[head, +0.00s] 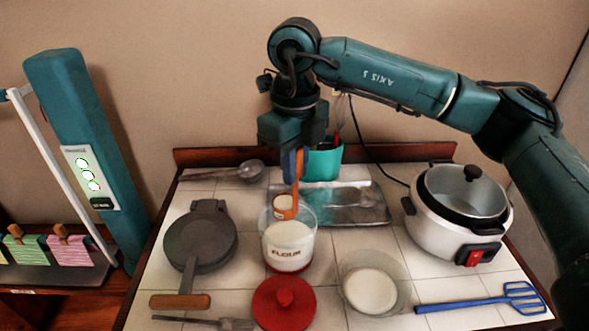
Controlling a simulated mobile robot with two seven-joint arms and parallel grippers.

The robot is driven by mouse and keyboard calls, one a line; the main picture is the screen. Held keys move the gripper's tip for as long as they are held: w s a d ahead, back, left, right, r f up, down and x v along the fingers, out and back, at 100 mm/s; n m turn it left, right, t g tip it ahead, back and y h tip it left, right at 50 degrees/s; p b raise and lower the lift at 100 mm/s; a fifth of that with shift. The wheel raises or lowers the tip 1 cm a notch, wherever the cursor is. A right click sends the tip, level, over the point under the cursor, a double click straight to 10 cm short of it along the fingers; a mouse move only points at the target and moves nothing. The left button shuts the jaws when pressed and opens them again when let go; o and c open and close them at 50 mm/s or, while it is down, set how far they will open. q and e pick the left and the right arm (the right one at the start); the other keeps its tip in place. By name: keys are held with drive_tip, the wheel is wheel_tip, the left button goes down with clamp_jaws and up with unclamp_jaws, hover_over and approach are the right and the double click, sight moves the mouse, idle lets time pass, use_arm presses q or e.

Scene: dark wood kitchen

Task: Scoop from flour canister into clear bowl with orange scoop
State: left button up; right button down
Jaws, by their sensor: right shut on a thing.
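My right gripper (291,163) is shut on the handle of the orange scoop (298,170) and points straight down. The scoop's cup (285,207) is at the mouth of the flour canister, and white shows in the cup. The flour canister (289,254) is clear, labelled FLOUR, open at the top and holds white flour. I cannot tell whether the cup touches its rim. The clear bowl (399,297) stands to the right and nearer, with white in its bottom. My left gripper is not in view.
A red lid (284,308) lies in front of the canister. A dark pan (201,240) is left, a metal tray (335,210) and teal container (325,160) behind, a rice cooker (458,235) right. A blue spatula (478,302) lies front right; a ladle (250,170) lies back left.

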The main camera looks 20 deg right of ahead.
wheel_tip(320, 180, up, 4)
drive_tip(key=shift+s+d+p, duration=0.1)
drive_tip(key=shift+s+p, duration=0.05)
drive_tip(key=shift+p, duration=0.75)
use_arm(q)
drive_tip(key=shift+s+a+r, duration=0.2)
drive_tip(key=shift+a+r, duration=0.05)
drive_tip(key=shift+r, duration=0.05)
use_arm(e)
drive_tip(key=shift+s+r, duration=0.1)
drive_tip(key=shift+r, duration=0.45)
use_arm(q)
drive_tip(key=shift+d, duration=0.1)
use_arm(e)
drive_tip(key=shift+f, duration=0.1)
